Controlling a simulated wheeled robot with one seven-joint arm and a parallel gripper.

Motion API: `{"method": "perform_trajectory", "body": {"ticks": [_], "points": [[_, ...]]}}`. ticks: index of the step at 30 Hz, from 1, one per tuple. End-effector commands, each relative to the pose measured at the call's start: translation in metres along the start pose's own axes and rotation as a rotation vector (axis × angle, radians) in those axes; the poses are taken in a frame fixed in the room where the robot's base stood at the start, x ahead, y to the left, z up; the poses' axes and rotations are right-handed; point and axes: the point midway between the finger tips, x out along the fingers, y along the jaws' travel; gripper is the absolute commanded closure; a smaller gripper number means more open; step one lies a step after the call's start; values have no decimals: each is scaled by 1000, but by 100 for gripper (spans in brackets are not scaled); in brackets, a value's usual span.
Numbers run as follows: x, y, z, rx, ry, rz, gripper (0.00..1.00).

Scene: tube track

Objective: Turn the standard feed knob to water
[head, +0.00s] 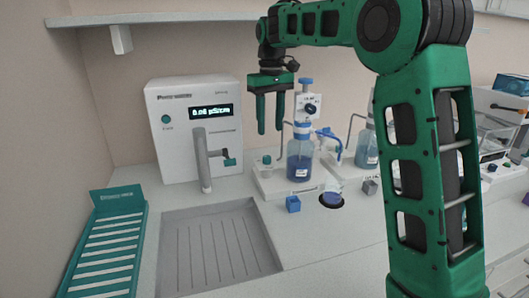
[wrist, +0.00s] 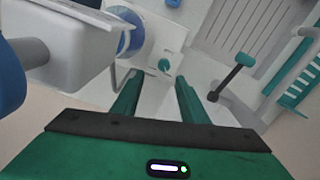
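A small teal knob (head: 267,159) sits on a white base (head: 268,185) beside a bottle of blue liquid (head: 300,165). The knob also shows in the wrist view (wrist: 165,65), on a pale plate with marks too small to read. I cannot tell its setting or whether its label says standard feed. My gripper (head: 270,131) points down above the knob, with its two green fingers apart and nothing between them. In the wrist view my gripper (wrist: 157,84) is open, and the knob lies beyond the fingertips, apart from them.
A white water unit (head: 187,150) with a lit display and a grey tap (head: 203,160) stands to the left. A grey sink (head: 220,245) lies in front of it. A blue cube (head: 293,204) and a grey cube (head: 370,187) sit on the counter. A second bottle (head: 366,150) stands to the right.

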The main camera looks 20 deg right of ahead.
Motion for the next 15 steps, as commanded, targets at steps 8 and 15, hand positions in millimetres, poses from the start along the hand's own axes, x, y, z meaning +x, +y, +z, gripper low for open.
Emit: {"method": "perform_trajectory", "body": {"ticks": [8,15], "points": [[48,-13,-2,-16,-5,-1,60],[83,-14,-3,-17,-3,0,60]]}}
